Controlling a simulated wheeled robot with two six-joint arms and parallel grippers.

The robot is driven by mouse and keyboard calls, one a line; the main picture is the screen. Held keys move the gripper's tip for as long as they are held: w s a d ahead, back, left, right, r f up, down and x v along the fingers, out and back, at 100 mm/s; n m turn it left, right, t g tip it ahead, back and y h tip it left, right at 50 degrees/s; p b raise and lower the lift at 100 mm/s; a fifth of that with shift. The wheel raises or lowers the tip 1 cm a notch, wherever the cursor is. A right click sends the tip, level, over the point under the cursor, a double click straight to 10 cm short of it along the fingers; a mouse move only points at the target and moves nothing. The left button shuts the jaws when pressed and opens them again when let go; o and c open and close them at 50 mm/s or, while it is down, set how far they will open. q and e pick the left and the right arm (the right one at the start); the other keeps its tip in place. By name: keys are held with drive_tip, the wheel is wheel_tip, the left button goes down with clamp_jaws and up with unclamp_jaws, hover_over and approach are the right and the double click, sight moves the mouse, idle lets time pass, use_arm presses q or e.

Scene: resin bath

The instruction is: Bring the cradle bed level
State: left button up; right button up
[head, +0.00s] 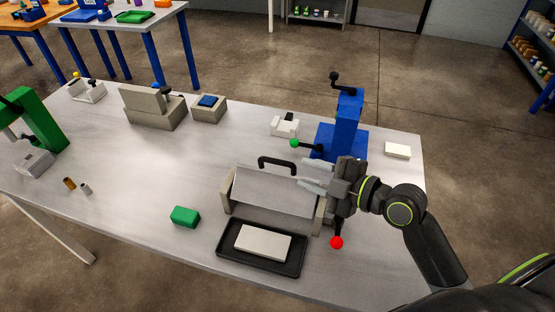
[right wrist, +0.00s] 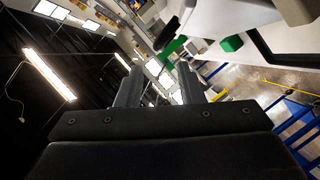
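The cradle (head: 227,188) stands near the front of the table, with a pale wall at each end. Its grey bed (head: 275,192) lies between the walls and looks sloped down toward the front; the exact tilt is hard to tell. A black arched handle (head: 277,160) rises at its back edge. A lever with a red ball (head: 336,242) hangs at the cradle's right end, its upper part hidden behind my gripper. My right gripper (head: 314,175) is open and empty over the cradle's right end. Its parted fingers also show in the right wrist view (right wrist: 160,88). My left gripper is out of view.
In front of the cradle, a black tray (head: 228,254) holds a pale slab (head: 263,243). A green block (head: 185,216) lies left of it. A blue press (head: 347,125) with a green-ball lever (head: 295,143) stands behind. A white block (head: 397,150) lies at right.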

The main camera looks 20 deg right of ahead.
sight(281, 164)
drive_tip(key=p+x, duration=0.2)
drive_tip(key=x, duration=0.6)
drive_tip(key=shift+r, duration=0.15)
drive_tip(key=shift+w+a+f, duration=0.25)
drive_tip(key=shift+w+a, duration=0.15)
drive_tip(key=shift+w, duration=0.05)
clamp_jaws()
